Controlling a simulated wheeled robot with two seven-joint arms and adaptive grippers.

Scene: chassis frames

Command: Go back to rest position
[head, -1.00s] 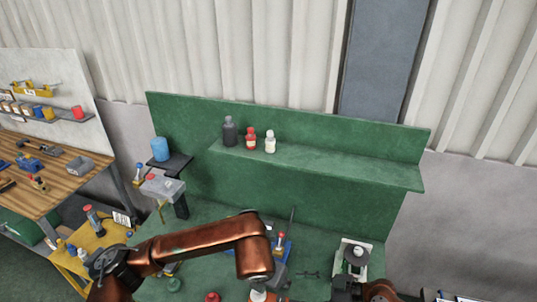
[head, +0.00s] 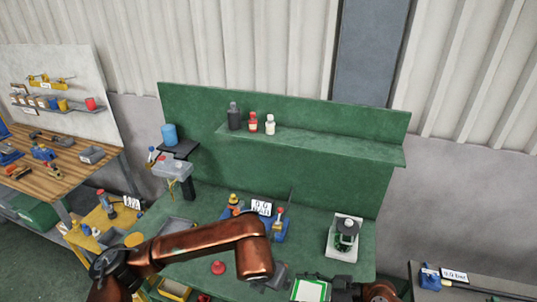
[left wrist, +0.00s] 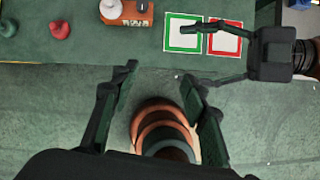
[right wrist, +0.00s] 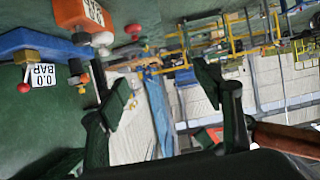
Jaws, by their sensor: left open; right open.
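My left gripper (left wrist: 158,78) is open and empty in the left wrist view, above the floor in front of the green bench edge. A dark gripper, my right one, also shows in the left wrist view (left wrist: 225,30), over or near a green-framed card (left wrist: 183,32) and a red-framed card (left wrist: 225,37).
The green bench (head: 205,204) holds a blue gauge fixture (head: 279,232), a red knob (head: 218,267) and a white-based device (head: 345,236). Bottles (head: 253,123) stand on the shelf (head: 310,143). A wooden bench (head: 62,178) is at left; a grey table (head: 478,288) is at lower right.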

